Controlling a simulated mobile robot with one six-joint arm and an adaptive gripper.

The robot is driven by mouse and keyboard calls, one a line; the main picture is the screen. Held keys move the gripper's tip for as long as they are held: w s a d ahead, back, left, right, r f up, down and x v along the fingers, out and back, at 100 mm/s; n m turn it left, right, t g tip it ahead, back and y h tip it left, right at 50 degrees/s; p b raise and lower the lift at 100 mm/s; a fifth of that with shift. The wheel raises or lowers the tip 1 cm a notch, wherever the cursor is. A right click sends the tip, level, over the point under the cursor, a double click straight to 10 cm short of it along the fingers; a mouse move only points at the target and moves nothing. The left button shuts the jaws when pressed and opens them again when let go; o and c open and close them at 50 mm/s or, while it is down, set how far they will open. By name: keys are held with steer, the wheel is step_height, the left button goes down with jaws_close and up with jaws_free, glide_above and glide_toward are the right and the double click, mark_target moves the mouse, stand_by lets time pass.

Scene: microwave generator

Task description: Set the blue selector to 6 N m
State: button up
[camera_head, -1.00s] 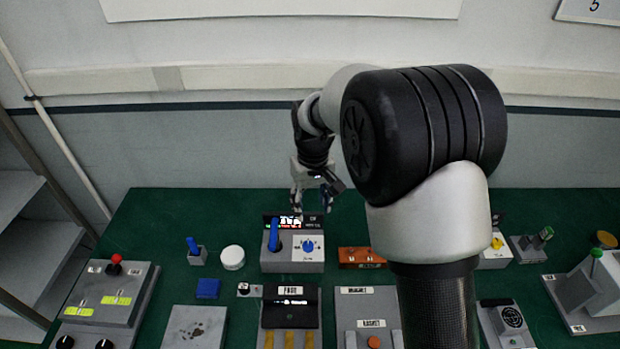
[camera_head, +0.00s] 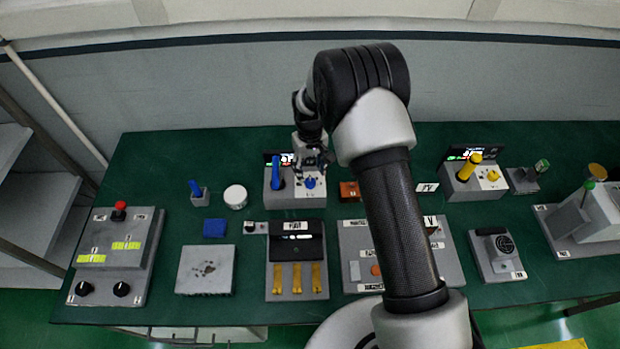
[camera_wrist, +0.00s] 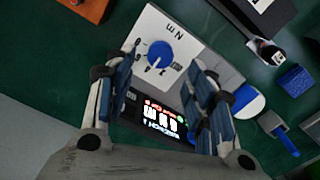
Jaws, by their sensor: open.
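The blue selector (camera_wrist: 159,53) is a round knob on a white dial plate marked "N m". A small pale mark shows on its lower edge. The small dial digits are hard to read, so I cannot tell the setting. In the head view the selector (camera_head: 309,183) sits on the right of a grey box with a blue lever (camera_head: 275,174) and a lit display. My gripper (camera_head: 312,160) is over this box from behind. In the wrist view my gripper (camera_wrist: 165,58) is open, with its fingers on either side of the selector. Contact cannot be told.
The lit display (camera_wrist: 161,118) lies between my fingers. A similar box with a yellow lever (camera_head: 470,165) stands at right. A white round cap (camera_head: 235,196) and a blue block (camera_head: 214,228) lie to the left. An orange-brown block (camera_head: 349,191) lies close at right.

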mark_target(310, 180)
step_height(310, 180, down, 5)
steer(key=shift+f, duration=0.2)
steer(key=shift+c, duration=0.6)
steer(key=c, duration=1)
